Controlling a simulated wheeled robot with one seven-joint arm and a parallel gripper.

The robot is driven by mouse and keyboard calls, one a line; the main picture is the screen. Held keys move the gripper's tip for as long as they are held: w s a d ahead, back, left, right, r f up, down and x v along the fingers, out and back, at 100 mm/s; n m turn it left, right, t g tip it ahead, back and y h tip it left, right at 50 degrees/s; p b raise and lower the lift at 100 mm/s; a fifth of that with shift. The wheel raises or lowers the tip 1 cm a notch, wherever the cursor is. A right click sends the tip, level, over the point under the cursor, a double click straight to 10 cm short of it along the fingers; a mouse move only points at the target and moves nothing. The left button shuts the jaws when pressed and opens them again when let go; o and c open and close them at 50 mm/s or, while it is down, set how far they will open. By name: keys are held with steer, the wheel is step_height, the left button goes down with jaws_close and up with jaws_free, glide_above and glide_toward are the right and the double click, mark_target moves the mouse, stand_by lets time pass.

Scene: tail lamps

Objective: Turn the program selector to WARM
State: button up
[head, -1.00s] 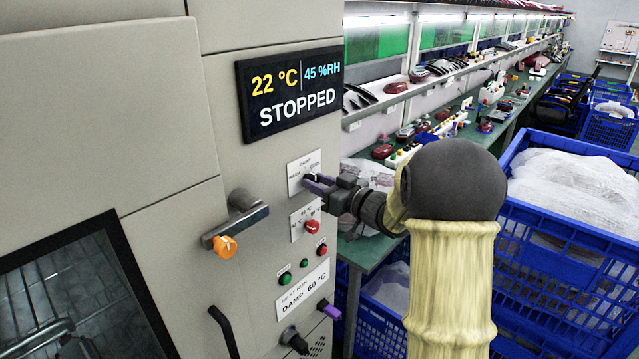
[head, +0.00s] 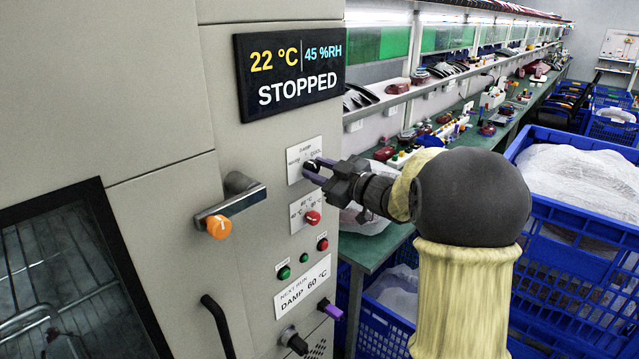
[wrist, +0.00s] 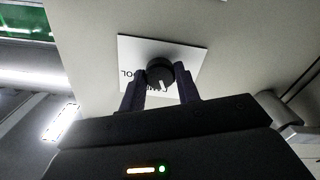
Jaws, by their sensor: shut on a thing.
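The program selector (wrist: 160,72) is a round black knob with a white pointer line, on a white label plate (head: 304,153) on the cabinet front. The plate reads DAMP at top, COOL at right and a word at left that is partly unreadable. My gripper (head: 315,167) reaches the knob from the right, its purple fingers shut on the knob's sides. In the wrist view the fingers (wrist: 160,90) stand on either side of the knob. The pointer's exact setting cannot be told in the head view.
The display (head: 290,78) reads 22 °C, 45 %RH, STOPPED. Below the selector are a red knob (head: 313,217), a green button (head: 284,272) and a red button (head: 322,244). A door handle with an orange knob (head: 219,227) sticks out at left. Blue crates (head: 575,250) stand at right.

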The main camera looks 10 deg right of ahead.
steer(key=n+b, duration=0.5)
steer(key=shift+f, duration=0.2)
steer(key=shift+r+n+b, duration=0.15)
steer(key=shift+n+b, duration=0.75)
steer(key=o, duration=1)
steer(key=b+v, duration=0.2)
steer(key=v, duration=1.5)
steer(key=shift+s+d+r, duration=0.1)
steer(key=shift+s, duration=0.05)
